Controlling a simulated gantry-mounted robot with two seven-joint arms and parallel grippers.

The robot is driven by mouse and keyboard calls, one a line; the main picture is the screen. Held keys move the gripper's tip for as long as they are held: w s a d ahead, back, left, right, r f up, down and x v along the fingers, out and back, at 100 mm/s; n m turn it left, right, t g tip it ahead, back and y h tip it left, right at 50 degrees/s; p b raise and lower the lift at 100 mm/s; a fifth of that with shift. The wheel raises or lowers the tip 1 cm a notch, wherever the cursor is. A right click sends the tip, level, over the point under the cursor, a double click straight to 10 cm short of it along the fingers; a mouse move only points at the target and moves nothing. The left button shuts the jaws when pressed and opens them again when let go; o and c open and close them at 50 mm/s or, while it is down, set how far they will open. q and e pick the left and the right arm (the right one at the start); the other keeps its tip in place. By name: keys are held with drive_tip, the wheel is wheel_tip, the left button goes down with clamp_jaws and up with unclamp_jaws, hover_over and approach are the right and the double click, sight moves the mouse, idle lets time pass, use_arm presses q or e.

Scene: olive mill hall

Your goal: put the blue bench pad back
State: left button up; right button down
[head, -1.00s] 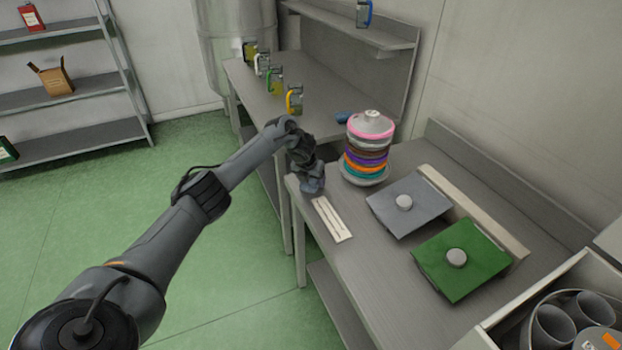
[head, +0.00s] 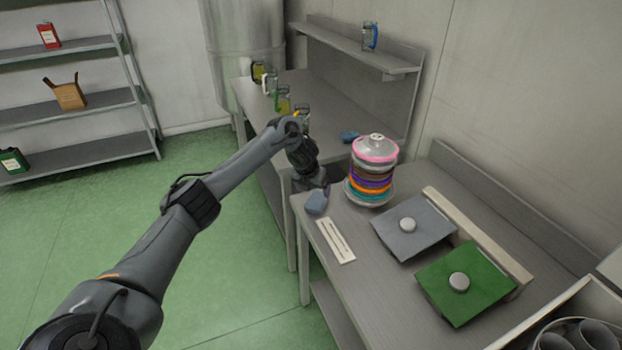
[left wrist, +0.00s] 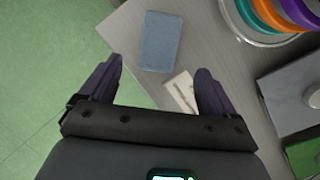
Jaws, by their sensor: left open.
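A blue pad (head: 317,202) lies flat on the near left corner of the workbench, beside a pale slotted strip (head: 335,241). In the left wrist view the blue pad (left wrist: 160,41) lies just beyond my fingers, apart from both. My left gripper (head: 321,188) is just above and behind the pad in the head view. Its fingers (left wrist: 157,68) are spread with nothing between them. A second, darker blue item (head: 349,136) lies farther back on the bench, by the ringed stack. My right gripper is not in view.
A stack of coloured rings (head: 372,170) stands right of my left gripper. Grey (head: 425,238) and green (head: 480,275) knobbed plates lie nearer. Jugs (head: 282,100) line the rear bench; my forearm partly covers one. A bin of tubes (head: 500,345) is at lower right.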

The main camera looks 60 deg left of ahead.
use_arm(q)
drive_tip(key=p+v, duration=0.2)
drive_tip(key=v, duration=0.2)
idle(0.5)
